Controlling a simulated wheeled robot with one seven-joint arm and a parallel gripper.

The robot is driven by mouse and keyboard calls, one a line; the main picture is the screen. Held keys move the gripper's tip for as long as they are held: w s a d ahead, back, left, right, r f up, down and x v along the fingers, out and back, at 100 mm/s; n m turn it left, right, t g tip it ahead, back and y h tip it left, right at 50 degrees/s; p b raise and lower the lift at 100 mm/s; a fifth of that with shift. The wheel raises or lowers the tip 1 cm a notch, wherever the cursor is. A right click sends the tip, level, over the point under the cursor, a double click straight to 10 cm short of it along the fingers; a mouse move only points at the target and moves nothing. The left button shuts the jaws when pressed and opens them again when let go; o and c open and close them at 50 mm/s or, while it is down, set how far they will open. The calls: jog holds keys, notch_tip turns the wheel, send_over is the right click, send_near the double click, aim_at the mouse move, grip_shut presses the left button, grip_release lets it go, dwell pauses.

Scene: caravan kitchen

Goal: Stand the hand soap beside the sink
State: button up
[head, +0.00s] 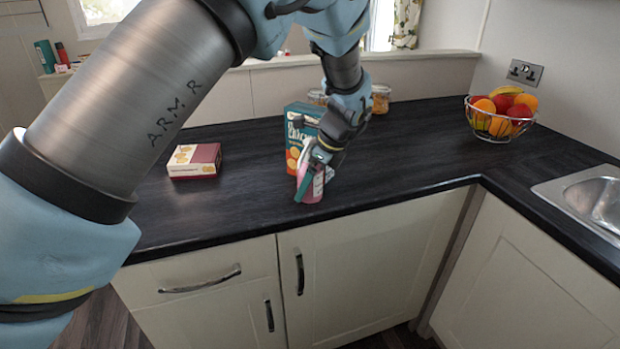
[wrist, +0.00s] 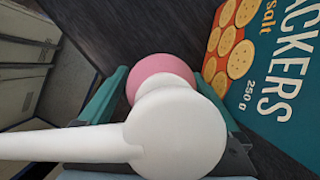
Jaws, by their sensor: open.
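The hand soap (head: 314,190) is a pink bottle with a white pump. It stands on the dark counter near its front edge, just in front of a cracker box. My gripper (head: 308,181) is open and down at the bottle, partly hiding it. In the wrist view, the soap's white pump head (wrist: 178,130) and spout fill the near part, with the pink body (wrist: 160,72) beyond. The teal fingers of my gripper (wrist: 162,98) lie on either side of the bottle. The metal sink (head: 603,203) is at the right edge of the head view, partly cut off.
The cracker box (head: 294,135) stands close to the soap; it also shows in the wrist view (wrist: 262,60). A small carton (head: 194,161) lies left. Jars (head: 380,98) stand behind, and a fruit bowl (head: 500,135) at the back right. The counter between soap and sink is clear.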

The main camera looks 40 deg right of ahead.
grip_shut()
dwell(0.7)
